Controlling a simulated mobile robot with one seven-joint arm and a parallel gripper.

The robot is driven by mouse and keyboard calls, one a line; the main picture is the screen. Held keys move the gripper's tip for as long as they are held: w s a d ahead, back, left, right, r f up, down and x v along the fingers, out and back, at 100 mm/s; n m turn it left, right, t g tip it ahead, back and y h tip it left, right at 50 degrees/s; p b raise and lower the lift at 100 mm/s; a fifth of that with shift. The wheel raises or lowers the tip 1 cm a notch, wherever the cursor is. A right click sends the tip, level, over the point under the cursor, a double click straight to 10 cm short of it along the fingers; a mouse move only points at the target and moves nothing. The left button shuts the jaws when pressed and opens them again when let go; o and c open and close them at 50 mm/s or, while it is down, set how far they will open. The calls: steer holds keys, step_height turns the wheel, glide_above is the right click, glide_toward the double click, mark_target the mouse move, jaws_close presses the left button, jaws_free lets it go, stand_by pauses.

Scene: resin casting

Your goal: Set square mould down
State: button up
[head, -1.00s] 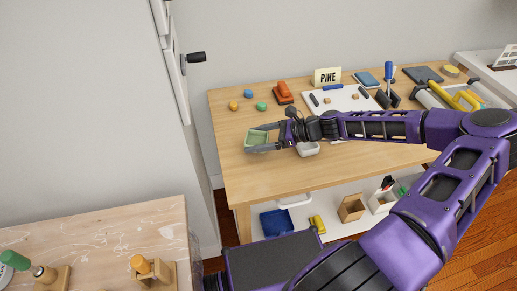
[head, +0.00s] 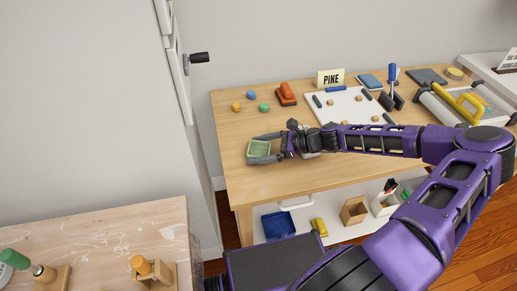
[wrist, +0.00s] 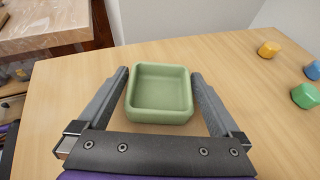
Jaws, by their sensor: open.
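The square mould (head: 260,147) is a shallow green tray with rounded corners and an empty inside. It rests upright on the left part of the wooden table, and the wrist view shows it (wrist: 160,94) from above. My gripper (head: 262,148) is open around it, with one finger on each side. In the wrist view a gap shows between the right finger and the mould. The left finger is very close to the mould's left wall, and I cannot tell whether they touch.
Orange, blue and green pieces (head: 263,107) lie behind the mould. An orange-brown block (head: 287,93), a PINE sign (head: 330,78) and a white board (head: 345,119) stand farther back. A white object (head: 311,154) is partly hidden by my arm. The table's front left is clear.

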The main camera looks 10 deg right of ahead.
steer(key=p+v, duration=0.1)
steer(key=v, duration=1.1)
steer(key=shift+r, duration=0.1)
steer(key=shift+s+a, duration=0.1)
